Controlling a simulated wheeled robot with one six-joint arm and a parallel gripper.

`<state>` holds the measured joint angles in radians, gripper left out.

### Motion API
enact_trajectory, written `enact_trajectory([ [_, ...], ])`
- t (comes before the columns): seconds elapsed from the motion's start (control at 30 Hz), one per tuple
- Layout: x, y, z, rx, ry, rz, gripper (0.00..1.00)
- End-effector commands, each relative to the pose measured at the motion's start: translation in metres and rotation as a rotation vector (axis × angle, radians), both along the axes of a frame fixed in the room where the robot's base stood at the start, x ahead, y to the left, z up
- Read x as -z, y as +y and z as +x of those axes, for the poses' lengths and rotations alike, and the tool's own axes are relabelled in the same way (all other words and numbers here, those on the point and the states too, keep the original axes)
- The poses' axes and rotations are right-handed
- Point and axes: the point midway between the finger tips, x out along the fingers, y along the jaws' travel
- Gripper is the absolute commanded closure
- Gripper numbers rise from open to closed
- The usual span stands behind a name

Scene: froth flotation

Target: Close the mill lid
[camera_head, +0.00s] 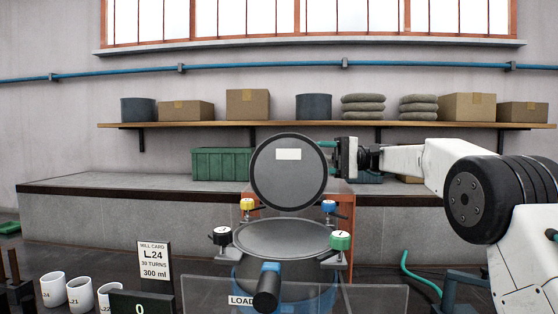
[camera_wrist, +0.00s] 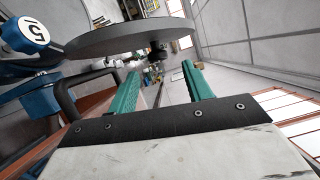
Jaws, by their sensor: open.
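The mill lid (camera_head: 289,185) is a round grey disc with a blank white label, standing raised and near upright above the mill. The mill (camera_head: 283,236) has a round grey top, with the lid swung up behind it. My gripper (camera_head: 325,145) is at the upper right edge of the lid, its green fingers pointing left. In the wrist view my gripper (camera_wrist: 160,68) is open, its fingers apart with nothing held between them. The lid (camera_wrist: 125,38) lies just beyond the fingertips there, with a dark knob near its edge. I cannot tell whether a finger touches the lid.
Clamps with yellow, blue, white and green (camera_head: 340,241) knobs surround the mill. A black-and-blue handle (camera_head: 267,285) sticks out in front. A mill card (camera_head: 155,261) and white cups (camera_head: 79,292) stand at left. A clear panel is in front.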

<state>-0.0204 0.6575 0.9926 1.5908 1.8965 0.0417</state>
Motion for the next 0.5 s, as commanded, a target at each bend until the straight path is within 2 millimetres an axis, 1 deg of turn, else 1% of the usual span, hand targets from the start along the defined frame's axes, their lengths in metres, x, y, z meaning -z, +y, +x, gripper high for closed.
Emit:
enact_trajectory([
  [0.03, 0.003, 0.003, 0.002, -0.008, 0.002, 0.001, 0.5],
  [0.17, 0.004, 0.015, -0.002, -0.017, 0.003, 0.003, 0.5],
  [0.4, 0.003, 0.051, -0.016, -0.015, 0.003, 0.002, 0.5],
  [0.5, 0.002, 0.063, -0.02, -0.014, 0.003, 0.002, 0.5],
])
